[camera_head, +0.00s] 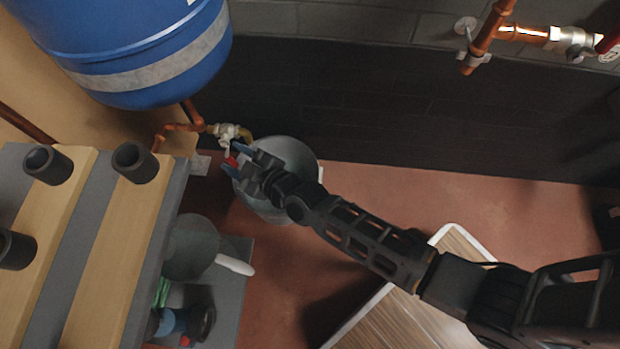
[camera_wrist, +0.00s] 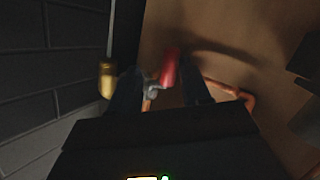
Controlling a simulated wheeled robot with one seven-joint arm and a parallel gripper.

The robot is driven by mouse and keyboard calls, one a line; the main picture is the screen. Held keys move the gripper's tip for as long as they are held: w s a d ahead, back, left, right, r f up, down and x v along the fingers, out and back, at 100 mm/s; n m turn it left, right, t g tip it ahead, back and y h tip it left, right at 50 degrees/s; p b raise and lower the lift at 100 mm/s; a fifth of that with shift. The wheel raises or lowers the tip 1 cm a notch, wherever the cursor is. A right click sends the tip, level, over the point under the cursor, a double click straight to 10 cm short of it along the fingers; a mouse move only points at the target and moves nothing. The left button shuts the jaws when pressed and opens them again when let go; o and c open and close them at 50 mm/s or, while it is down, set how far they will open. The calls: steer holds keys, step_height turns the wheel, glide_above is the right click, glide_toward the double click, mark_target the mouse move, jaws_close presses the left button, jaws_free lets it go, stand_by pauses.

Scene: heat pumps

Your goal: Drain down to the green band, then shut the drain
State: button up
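The drain valve (camera_head: 226,131) is a pale metal fitting on copper pipe below the blue tank (camera_head: 150,50). Its red handle (camera_head: 232,160) shows beside my gripper's fingertips; in the wrist view the red handle (camera_wrist: 170,67) stands between the fingers. My gripper (camera_head: 238,161) is open around the handle, with a gap visible beside it; contact cannot be told. A brass outlet (camera_wrist: 106,80) is at the left in the wrist view. A grey bucket (camera_head: 297,152) stands under the valve, partly hidden by my gripper. No gauge with a green band is discernible.
A wooden and grey rack with dark pipe stubs (camera_head: 135,162) is at the left. A grey lower shelf (camera_head: 232,300) holds several small items. A white-edged wooden top (camera_head: 455,240) lies under my arm. Another copper pipe with a valve (camera_head: 572,42) is at upper right. Red floor is clear along the dark wall.

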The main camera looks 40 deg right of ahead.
steer(key=shift+d+r+n+g+h+p, duration=0.35)
steer(key=shift+r+g+p, duration=0.2)
steer(key=shift+p, duration=2.1)
steer(key=s+d+r+m+p, duration=0.1)
steer(key=s+r+m+p, duration=0.1)
steer(key=s+r, duration=0.5)
steer(key=s+d+r+m+p, duration=0.1)
steer(key=s+r+p, duration=0.3)
steer(key=s, duration=1)
steer(key=shift+s+d+r+m, duration=0.25)
steer(key=shift+r+m, duration=0.2)
steer(key=shift+r, duration=1.15)
steer(key=shift+w+g, duration=0.1)
steer(key=shift+g, duration=0.15)
